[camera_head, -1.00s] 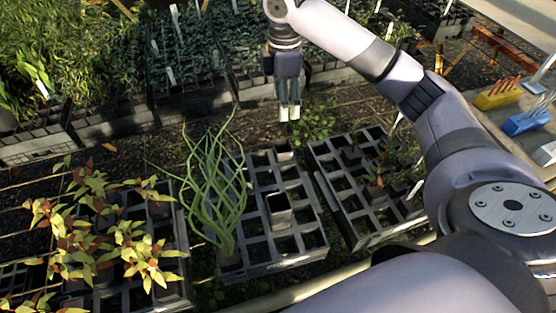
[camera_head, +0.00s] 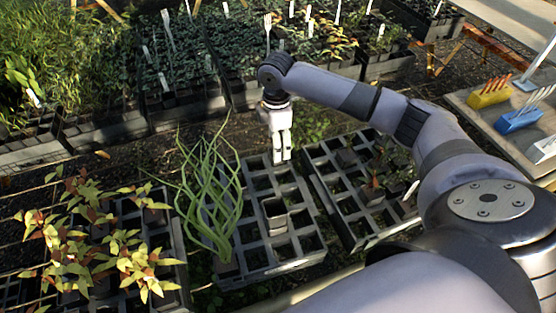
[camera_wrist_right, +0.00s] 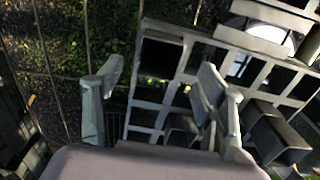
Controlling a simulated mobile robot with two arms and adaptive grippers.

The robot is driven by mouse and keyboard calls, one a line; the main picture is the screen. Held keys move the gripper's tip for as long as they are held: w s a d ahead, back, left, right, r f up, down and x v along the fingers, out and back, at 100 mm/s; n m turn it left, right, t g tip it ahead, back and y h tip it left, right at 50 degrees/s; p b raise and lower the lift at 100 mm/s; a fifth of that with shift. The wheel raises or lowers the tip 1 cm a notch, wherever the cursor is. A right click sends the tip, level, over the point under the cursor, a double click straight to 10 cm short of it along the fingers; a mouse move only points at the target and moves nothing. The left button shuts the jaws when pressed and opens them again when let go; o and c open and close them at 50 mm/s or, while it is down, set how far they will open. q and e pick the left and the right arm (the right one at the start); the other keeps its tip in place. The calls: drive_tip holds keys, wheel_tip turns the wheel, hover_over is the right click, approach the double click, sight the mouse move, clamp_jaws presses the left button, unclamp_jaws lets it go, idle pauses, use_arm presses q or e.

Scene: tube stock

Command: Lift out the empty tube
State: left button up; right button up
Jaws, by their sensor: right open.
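A black tray (camera_head: 258,262) of square cells stands in the middle of the head view. A square, empty-looking tube (camera_head: 275,212) sticks up from its middle cells. A tall green plant (camera_head: 212,205) stands at the tray's left front. My right gripper (camera_head: 281,157) is over the tray's back edge, behind that tube, fingers down. In the wrist view my right gripper (camera_wrist_right: 160,76) is open, fingers apart with nothing held. Dark tubes show beyond and right of the fingers, one raised at the right (camera_wrist_right: 285,138). Contact with the tray cannot be told. My left gripper is not seen.
A second tray (camera_head: 352,232) with small plants stands close on the right. A leafy yellow-red plant tray (camera_head: 110,245) is on the left. Full seedling trays (camera_head: 105,130) line the back. A bench (camera_head: 480,120) with coloured blocks (camera_head: 520,120) is at the right.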

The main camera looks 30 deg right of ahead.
sight(278, 163)
drive_tip(key=f, duration=0.4)
drive_tip(key=shift+d+f, duration=0.25)
drive_tip(key=shift+c, duration=0.2)
drive_tip(key=c, duration=0.8)
drive_tip(key=shift+r, duration=0.15)
drive_tip(key=shift+c, duration=0.2)
